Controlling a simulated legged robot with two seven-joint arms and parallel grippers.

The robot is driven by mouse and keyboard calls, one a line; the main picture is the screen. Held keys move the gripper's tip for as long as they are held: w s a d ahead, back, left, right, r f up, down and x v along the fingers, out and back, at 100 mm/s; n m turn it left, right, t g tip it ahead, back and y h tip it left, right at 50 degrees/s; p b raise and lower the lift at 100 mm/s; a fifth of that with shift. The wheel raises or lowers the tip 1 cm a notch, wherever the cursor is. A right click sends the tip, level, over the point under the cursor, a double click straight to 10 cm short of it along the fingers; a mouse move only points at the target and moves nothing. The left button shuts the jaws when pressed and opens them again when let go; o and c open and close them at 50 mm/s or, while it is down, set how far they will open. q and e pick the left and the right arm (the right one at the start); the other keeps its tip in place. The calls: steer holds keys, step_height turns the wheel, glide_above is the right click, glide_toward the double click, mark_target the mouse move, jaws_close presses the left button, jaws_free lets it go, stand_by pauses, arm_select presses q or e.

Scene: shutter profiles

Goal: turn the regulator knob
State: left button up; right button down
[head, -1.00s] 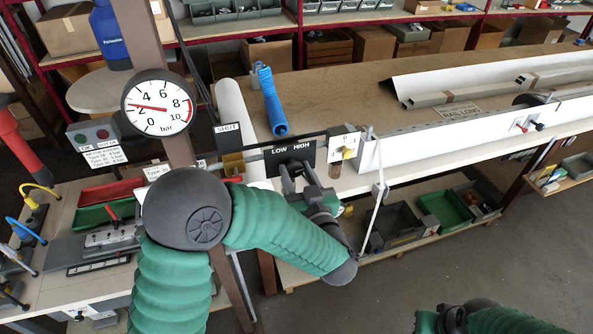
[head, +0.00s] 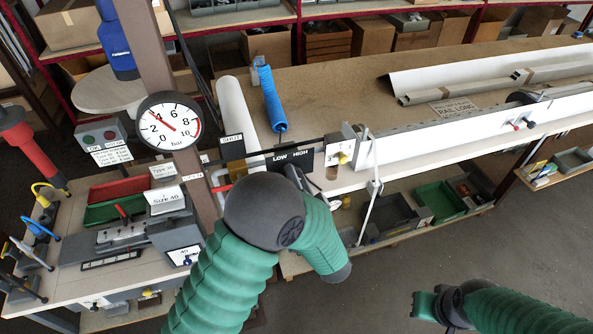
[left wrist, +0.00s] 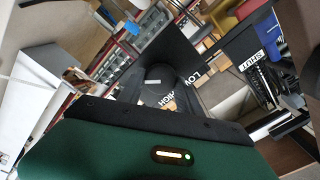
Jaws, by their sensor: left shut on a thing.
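The black LOW/HIGH plate (head: 303,155) of the regulator stands at the table's front edge, and it also shows in the left wrist view (left wrist: 240,50). My left gripper (head: 293,174) is right below this plate, shut on the regulator knob.
A SHUT label (head: 232,139) is left of the plate, and a white box with a yellow part (head: 343,150) is to its right. A blue coiled hose (head: 269,97) lies behind. A bench with a red tray (head: 120,188) is at left.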

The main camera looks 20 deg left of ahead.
arm_select(q)
steer(key=shift+d+f+m+p, duration=0.1)
steer(key=shift+m+p, duration=1.15)
steer(key=shift+m, duration=0.45)
steer(key=shift+f, duration=0.1)
steer(key=o, duration=1.3)
steer(key=shift+o, duration=0.2)
steer(key=shift+w+d, duration=0.1)
steer(key=shift+w, duration=0.05)
